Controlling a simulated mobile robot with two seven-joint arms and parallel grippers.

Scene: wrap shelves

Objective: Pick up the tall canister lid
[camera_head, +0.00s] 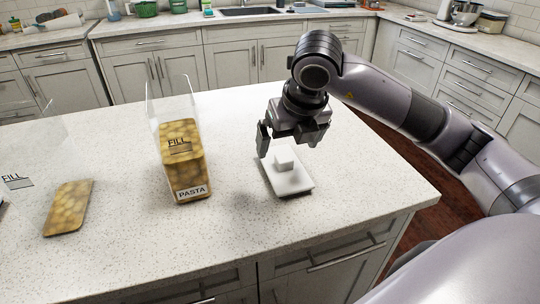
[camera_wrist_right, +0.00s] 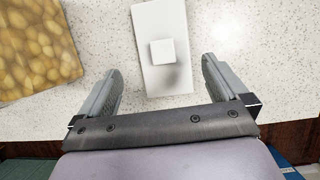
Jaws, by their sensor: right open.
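The tall canister lid (camera_head: 293,185) is a white rectangular plate with a small white block-shaped knob (camera_head: 286,160) on top. It lies flat on the counter, right of the tall canister (camera_head: 181,150), which is clear, open at the top and labelled PASTA. My right gripper (camera_head: 288,146) is open and empty, pointing down above the lid. In the right wrist view the lid (camera_wrist_right: 163,18) and its knob (camera_wrist_right: 162,52) show between the two spread fingers, touching neither. My left gripper is out of view.
The canister holds brown-yellow contents and stands left of the lid. A second clear container (camera_head: 68,208) with similar contents is farther left. The speckled counter (camera_head: 240,255) is bare in front, with its edge just right of the lid.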

